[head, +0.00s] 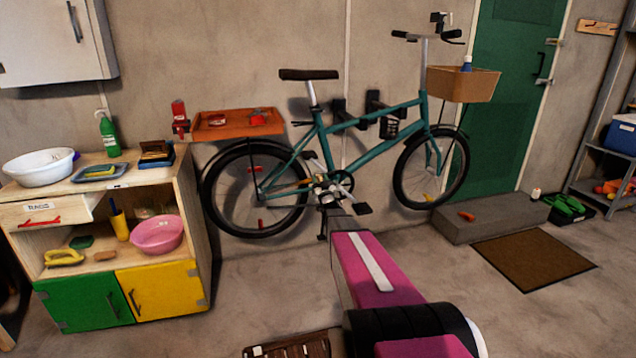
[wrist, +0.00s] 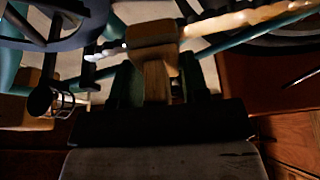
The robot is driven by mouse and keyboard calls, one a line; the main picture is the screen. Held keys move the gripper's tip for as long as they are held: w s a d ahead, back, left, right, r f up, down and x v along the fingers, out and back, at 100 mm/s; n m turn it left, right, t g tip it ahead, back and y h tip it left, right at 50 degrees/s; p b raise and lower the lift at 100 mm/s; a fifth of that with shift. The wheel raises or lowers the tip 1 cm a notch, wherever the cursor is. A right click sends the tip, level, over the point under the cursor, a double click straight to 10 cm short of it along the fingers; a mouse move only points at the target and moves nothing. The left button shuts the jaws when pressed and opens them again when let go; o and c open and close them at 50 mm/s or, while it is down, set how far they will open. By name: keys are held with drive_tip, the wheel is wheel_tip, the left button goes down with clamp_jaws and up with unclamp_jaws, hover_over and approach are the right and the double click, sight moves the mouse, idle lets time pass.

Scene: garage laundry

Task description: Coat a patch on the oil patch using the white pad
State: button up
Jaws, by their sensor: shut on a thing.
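My gripper (wrist: 158,85) is shut on the short handle of a block-headed pad (wrist: 152,34). The pad looks tan in the wrist view's warm light; I take it to be the white pad. In the head view my gripper (head: 334,207) is at the bicycle's (head: 372,160) crank and pedals, mostly hidden behind my arm. In the wrist view the pad's head is close to the pale chain strip (wrist: 250,20); I cannot tell whether they touch. I cannot make out an oil patch clearly in either view.
The teal bicycle hangs at the wall, its pedal (head: 362,208) beside my gripper. A wooden cabinet (head: 190,230) with a pink bowl (head: 157,235) stands left. A grey step (head: 490,217) and brown mat (head: 533,259) lie right. The floor (head: 270,290) between is mostly clear.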

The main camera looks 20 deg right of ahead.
drive_tip(key=shift+a, duration=0.15)
drive_tip(key=shift+w+a+f, duration=0.1)
drive_tip(key=shift+a+f, duration=0.1)
drive_tip(key=shift+a, duration=0.6)
drive_tip(key=shift+w+a+f, duration=0.1)
drive_tip(key=shift+a+f, duration=0.05)
drive_tip(key=shift+a, duration=0.6)
drive_tip(key=a+f, duration=0.2)
drive_tip(key=a, duration=1)
drive_tip(key=shift+a+f, duration=0.15)
drive_tip(key=shift+f, duration=0.15)
drive_tip(key=shift+s, duration=0.1)
drive_tip(key=shift+s, duration=3)
drive_tip(key=shift+s, duration=0.1)
